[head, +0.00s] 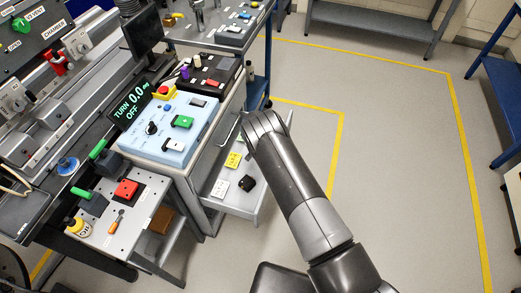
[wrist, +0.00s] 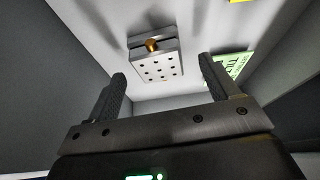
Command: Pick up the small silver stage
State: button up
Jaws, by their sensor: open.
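The small silver stage (wrist: 155,66) is a square metal block with a grid of dark holes and a brass knob on one side. In the wrist view it lies on the pale floor of an open drawer (head: 258,203), beyond my fingertips and roughly centred between them. My gripper (wrist: 163,76) is open, with nothing between its fingers, and reaches into the drawer. In the head view my arm hides the gripper, and I cannot make out the stage there.
A pale green label (wrist: 230,66) lies right of the stage. The drawer also holds a yellow label (head: 233,160), a white label (head: 219,188) and a black item (head: 247,182). Grey drawer walls rise close on both sides. A blue control panel (head: 174,129) stands above the drawer.

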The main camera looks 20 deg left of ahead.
jog(key=shift+x, duration=1.5)
jog(key=shift+w, duration=0.1)
jog(key=c, duration=1.3)
